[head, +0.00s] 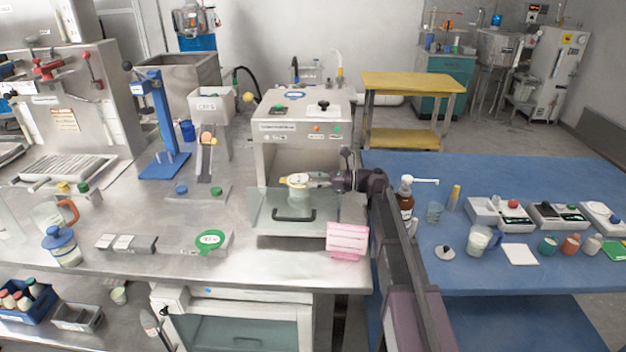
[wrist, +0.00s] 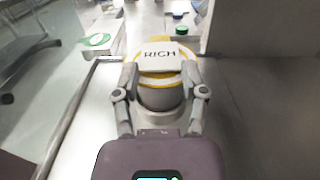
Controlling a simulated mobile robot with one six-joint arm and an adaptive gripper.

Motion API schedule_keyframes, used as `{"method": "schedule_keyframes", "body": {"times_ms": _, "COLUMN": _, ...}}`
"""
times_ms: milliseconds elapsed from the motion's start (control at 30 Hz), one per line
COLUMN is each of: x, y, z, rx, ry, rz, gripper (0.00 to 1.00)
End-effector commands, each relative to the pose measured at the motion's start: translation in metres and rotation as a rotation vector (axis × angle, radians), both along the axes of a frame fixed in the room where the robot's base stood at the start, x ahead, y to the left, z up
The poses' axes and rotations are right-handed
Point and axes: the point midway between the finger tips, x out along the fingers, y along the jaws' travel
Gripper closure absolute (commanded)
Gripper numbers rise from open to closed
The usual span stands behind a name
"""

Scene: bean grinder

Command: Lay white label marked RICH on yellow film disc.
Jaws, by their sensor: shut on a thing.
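The white label marked RICH (wrist: 160,57) is between the fingertips of my gripper (wrist: 160,74) in the wrist view. My gripper is shut on it, and the lettering faces up. The yellow film disc (wrist: 162,83) shows as a yellow rim around and below the label, on top of a pale round container (wrist: 160,98). The label covers most of the disc; I cannot tell if the two touch. In the head view my gripper (head: 312,180) reaches from the right into the front of the grey machine, and a yellow edge (head: 292,185) shows at its tips.
The grey boxy machine (head: 305,128) rises behind the gripper. A clear panel with a black handle (head: 293,216) lies in front. A pink card stand (head: 346,240) stands near the bench edge. A green ring (head: 210,240) lies to the left.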

Motion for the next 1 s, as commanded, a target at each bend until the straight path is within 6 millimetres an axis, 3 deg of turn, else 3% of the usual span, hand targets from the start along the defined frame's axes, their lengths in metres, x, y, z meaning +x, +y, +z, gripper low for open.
{"method": "schedule_keyframes", "body": {"times_ms": 633, "x": 0.0009, "y": 0.0008, "z": -0.0048, "rx": -0.009, "ry": -0.001, "rz": 0.001, "gripper": 0.59}}
{"method": "schedule_keyframes", "body": {"times_ms": 667, "x": 0.0009, "y": 0.0008, "z": -0.0048, "rx": -0.009, "ry": -0.001, "rz": 0.001, "gripper": 0.36}}
{"method": "schedule_keyframes", "body": {"times_ms": 767, "x": 0.0009, "y": 0.0008, "z": -0.0048, "rx": -0.008, "ry": -0.001, "rz": 0.001, "gripper": 0.06}}
{"method": "schedule_keyframes", "body": {"times_ms": 1000, "x": 0.0009, "y": 0.0004, "z": -0.0049, "rx": -0.008, "ry": -0.001, "rz": 0.000, "gripper": 0.04}}
